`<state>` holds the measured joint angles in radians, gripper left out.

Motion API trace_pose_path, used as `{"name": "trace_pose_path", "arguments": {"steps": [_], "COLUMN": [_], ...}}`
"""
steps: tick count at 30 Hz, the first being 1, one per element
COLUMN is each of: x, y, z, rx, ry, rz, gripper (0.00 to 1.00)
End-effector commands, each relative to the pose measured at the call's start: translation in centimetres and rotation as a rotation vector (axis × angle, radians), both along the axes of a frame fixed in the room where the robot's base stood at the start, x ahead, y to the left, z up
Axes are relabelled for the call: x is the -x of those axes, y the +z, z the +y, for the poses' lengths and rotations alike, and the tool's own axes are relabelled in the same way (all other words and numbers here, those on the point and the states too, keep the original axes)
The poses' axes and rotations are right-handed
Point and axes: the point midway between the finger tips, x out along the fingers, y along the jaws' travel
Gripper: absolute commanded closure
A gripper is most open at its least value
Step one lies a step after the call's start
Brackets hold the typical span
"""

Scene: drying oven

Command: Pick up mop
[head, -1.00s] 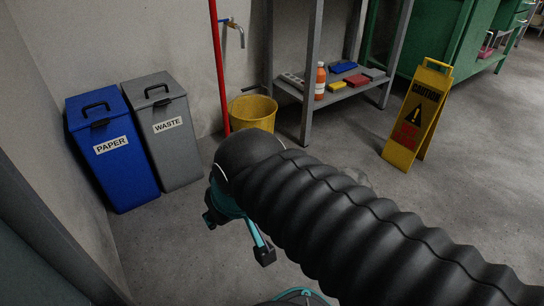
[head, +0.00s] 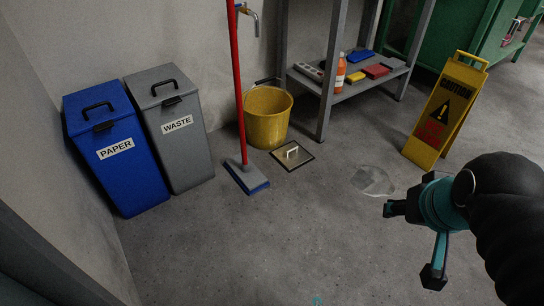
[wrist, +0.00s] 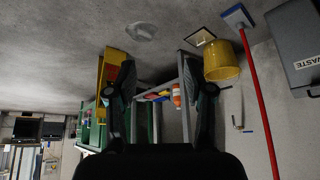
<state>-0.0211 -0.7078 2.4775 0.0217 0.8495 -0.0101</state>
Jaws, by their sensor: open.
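The mop (head: 237,90) has a red handle and a flat grey-and-blue head (head: 247,178) on the floor. It stands upright near the wall, between the grey waste bin and the yellow bucket. In the wrist view, which is upside down, the mop (wrist: 261,97) shows at the right. My gripper (head: 412,242) is open and empty, at the right of the head view, well apart from the mop. In the wrist view its two fingers (wrist: 163,90) are spread wide with nothing held between them.
A blue paper bin (head: 115,155) and grey waste bin (head: 175,135) stand left of the mop. A yellow bucket (head: 268,118), floor hatch (head: 291,155) and grey shelf (head: 335,95) are to its right. A yellow caution sign (head: 440,115) stands near my arm. The front floor is clear.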

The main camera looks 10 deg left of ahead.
Motion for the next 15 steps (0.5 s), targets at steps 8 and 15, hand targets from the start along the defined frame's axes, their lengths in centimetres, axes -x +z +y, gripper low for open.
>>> {"name": "trace_pose_path", "arguments": {"steps": [8, 15], "x": [-11.1, -21.0], "y": [3.7, 5.5], "z": [6.5, 13.5], "rx": [-0.090, -0.169], "ry": [0.120, 0.178], "rz": [-0.157, -0.315], "gripper": [0.48, 0.48]}}
